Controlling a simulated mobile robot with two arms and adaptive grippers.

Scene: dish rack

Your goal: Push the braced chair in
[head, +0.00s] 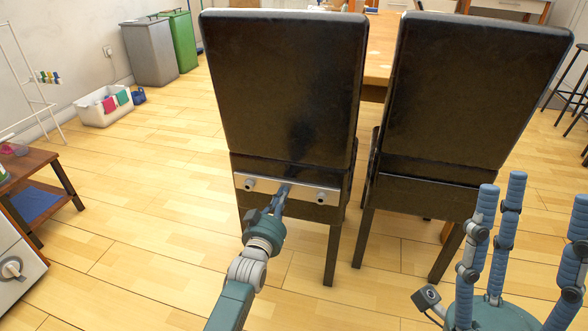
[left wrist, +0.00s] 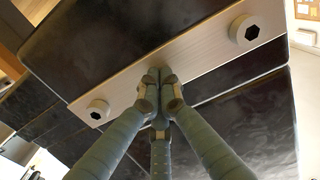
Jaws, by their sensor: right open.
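The braced chair (head: 285,85) is the dark, high-backed chair on the left, with its back towards me. A pale metal brace plate (head: 300,192) with two bolts crosses the lower part of its back. It also shows in the left wrist view (left wrist: 205,58). My left gripper (head: 285,190) has its fingers drawn together, with the tips at the middle of the plate. In the left wrist view the fingertips (left wrist: 160,76) meet in front of the plate; I cannot tell if they press on it. My right gripper (head: 530,190) is open and empty at the lower right, fingers upward.
A second dark chair (head: 470,90) stands close on the right. A wooden table (head: 380,50) is behind both chairs. A small brown table (head: 30,160) stands at the left edge. A white bin (head: 103,115) and grey and green bins are further back.

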